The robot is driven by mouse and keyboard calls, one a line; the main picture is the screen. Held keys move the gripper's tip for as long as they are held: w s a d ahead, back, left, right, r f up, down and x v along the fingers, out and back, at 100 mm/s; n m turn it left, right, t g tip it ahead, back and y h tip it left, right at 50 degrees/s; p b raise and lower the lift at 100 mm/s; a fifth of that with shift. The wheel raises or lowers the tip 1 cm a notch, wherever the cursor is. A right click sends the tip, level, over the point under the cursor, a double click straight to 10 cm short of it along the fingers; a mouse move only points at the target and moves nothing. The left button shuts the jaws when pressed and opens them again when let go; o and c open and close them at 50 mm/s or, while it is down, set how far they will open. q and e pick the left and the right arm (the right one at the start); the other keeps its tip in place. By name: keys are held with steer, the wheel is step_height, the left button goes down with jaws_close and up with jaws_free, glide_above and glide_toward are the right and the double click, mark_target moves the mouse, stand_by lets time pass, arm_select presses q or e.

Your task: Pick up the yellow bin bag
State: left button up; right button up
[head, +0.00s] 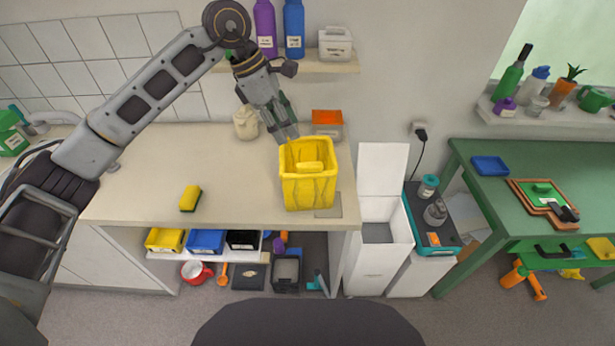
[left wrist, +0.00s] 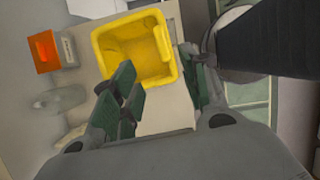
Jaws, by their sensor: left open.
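The yellow bin bag (head: 308,190) stands upright on the beige counter (head: 235,185), near its right end. It is open at the top, with creased sides and a raised yellow handle-like part. My left gripper (head: 285,136) points down at its back left rim, with the fingers apart. In the left wrist view the bag (left wrist: 150,68) shows its hollow inside, and the open gripper (left wrist: 157,68) has one finger over its near edge and the other by its right side. I cannot tell whether the fingers touch it. My right gripper is not in view.
A yellow sponge (head: 190,198) lies to the left on the counter. A cream jar (head: 246,123) and an orange-lidded box (head: 327,123) stand behind the bag. A shelf (head: 335,68) with bottles hangs above. A white lidded bin (head: 378,255) stands right of the counter. The counter's left part is mostly clear.

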mark_target(309, 163)
arm_select(q)
steer(key=shift+f, duration=0.1)
steer(key=x, duration=0.8)
steer(key=shift+d+f, duration=0.15)
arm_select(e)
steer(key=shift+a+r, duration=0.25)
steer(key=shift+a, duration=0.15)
arm_select(q)
steer(key=shift+f+p, duration=0.1)
steer(key=shift+p, duration=0.2)
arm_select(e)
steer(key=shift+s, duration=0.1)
arm_select(q)
steer(key=shift+s+d+p+x, duration=0.1)
steer(key=shift+d+p+x, duration=0.1)
steer(key=shift+x, duration=0.75)
steer(key=shift+s+d+p+x, duration=0.1)
steer(key=shift+p+x, duration=0.1)
steer(key=shift+x, duration=0.75)
steer(key=shift+d+f, duration=0.2)
steer(key=shift+f, duration=0.3)
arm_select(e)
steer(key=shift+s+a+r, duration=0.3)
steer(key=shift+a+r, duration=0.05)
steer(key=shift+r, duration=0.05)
arm_select(q)
steer(key=shift+c, duration=0.2)
jaws_close()
